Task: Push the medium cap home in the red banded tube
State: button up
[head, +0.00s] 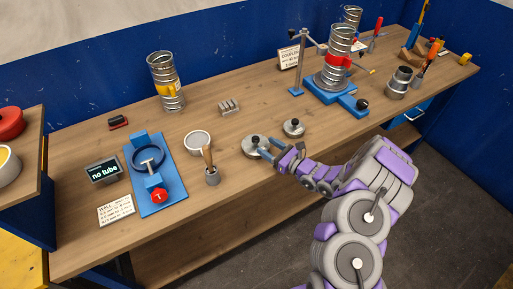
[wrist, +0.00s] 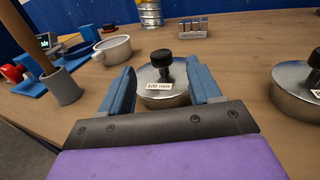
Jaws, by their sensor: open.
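The spiral tube with a red band (head: 338,64) stands upright on a blue fixture (head: 335,92) at the back right; its far side is hidden. One round metal cap (head: 254,147) with a black knob lies on the bench by my gripper (head: 262,149). A second knobbed cap (head: 293,128) lies just behind it, to the right. I cannot tell for sure which is the medium one. In the wrist view, my gripper (wrist: 168,88) is open, with its blue fingers either side of the near cap (wrist: 155,92), which bears a small size label. The other cap (wrist: 300,98) is at the right edge.
A yellow-banded tube (head: 165,82) stands at the back left. A blue gauge (head: 155,180) with a "no tube" display (head: 104,170), a round dish (head: 197,141) and a brush cup (head: 212,175) occupy the left. A small grey block (head: 229,107) sits behind the caps.

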aim_at(255, 137)
jog(key=shift+x, duration=1.2)
jog(key=x, duration=0.2)
jog(key=b+x, duration=0.1)
jog(key=x, duration=0.1)
jog(key=shift+f, duration=0.25)
jog(key=shift+w+a, duration=0.25)
jog(key=c, duration=1.2)
jog(key=shift+o, duration=0.2)
jog(key=shift+r, duration=0.15)
